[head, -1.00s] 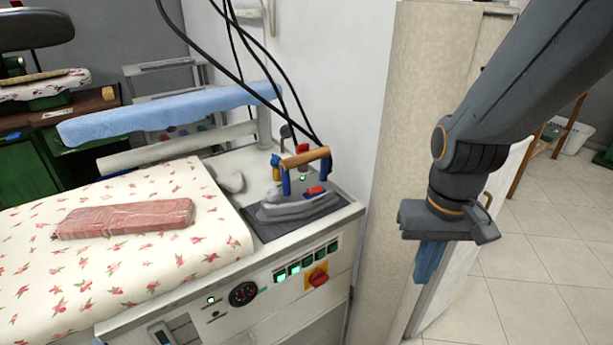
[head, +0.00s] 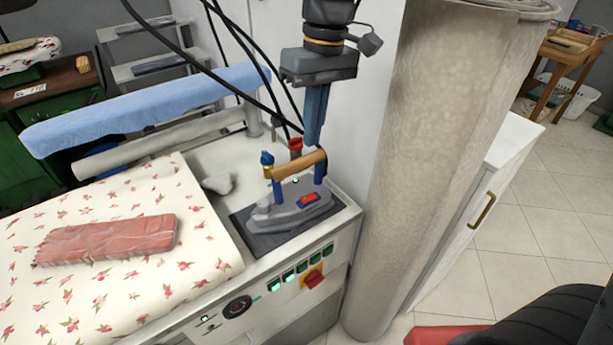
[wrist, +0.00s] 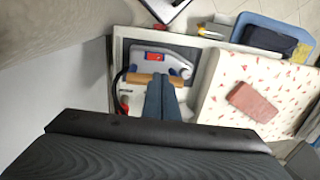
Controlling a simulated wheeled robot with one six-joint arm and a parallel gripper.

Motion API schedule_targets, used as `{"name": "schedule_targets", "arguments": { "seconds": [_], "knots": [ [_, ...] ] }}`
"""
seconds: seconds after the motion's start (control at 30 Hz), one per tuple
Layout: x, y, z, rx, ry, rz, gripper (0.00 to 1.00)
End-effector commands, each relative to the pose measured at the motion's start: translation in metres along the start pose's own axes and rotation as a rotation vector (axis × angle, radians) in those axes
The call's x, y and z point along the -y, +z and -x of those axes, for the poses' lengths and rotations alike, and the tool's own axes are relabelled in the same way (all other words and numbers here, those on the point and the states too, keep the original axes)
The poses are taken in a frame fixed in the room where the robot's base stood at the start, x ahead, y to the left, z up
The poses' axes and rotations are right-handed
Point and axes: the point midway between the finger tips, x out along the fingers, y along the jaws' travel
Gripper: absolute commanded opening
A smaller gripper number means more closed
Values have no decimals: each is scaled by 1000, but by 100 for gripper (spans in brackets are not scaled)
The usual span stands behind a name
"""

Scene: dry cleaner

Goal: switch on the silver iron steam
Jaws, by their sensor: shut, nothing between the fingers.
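The silver iron (head: 290,212) rests on a dark pad (head: 243,224) at the right end of the ironing table. It has a wooden handle (head: 300,165) on blue posts and a red switch (head: 308,198) on its body. It also shows in the wrist view (wrist: 172,60), with the red switch beyond the handle. My gripper (head: 313,142) is shut and empty, pointing down just above and behind the handle's right end. In the wrist view its blue fingers (wrist: 162,84) overlap the handle's edge; I cannot tell whether they touch it.
Black cables hang down behind the iron. A red valve (head: 295,147) and a blue-topped valve (head: 267,160) stand close behind it. A wrapped red bundle (head: 108,240) lies on the floral cover (head: 200,250). A thick beige column (head: 400,180) stands close on the right.

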Motion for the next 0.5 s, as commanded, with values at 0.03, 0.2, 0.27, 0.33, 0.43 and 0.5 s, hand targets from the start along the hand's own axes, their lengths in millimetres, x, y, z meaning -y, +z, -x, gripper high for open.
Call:
{"name": "schedule_targets", "arguments": {
  "seconds": [0.03, 0.2, 0.27, 0.33, 0.43, 0.5],
  "knots": [
    [1, 0, 0, 0, 0, 1, 0],
    [1, 0, -5, 0, 0, 1, 0],
    [0, 0, -10, 2, 0, 0, 0],
    [0, 1, -19, 3, 0, -1, 0],
    [0, 1, -37, 5, 0, -1, 0],
    [-1, 2, -50, 5, 0, -2, 0]
  ]
}}
